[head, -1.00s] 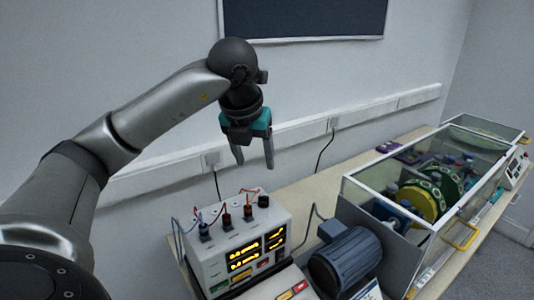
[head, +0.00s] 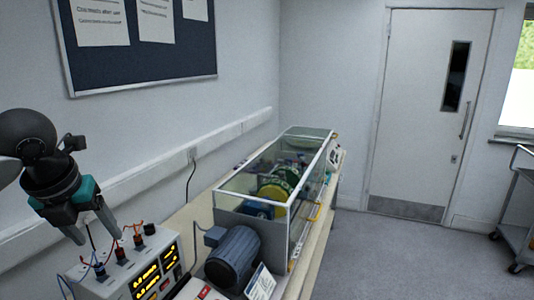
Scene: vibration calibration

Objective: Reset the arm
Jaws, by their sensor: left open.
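My left gripper (head: 92,231) shows at the left edge of the head view, dark with teal parts and two grey fingers pointing down. Its fingers are apart with nothing between them. It hangs in front of the wall, over the back left part of a white control box (head: 112,287) with lit yellow displays and plugged cables. I cannot tell how far above the box the fingertips are. Most of my left arm is outside the picture. My right gripper is not in view.
A blue-grey motor (head: 234,258) and a glass-sided case (head: 304,205) with green and yellow discs stand on the bench. A notice board (head: 140,62) hangs above. A closed door (head: 420,110) and a cart (head: 517,215) are to the right. The floor between is clear.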

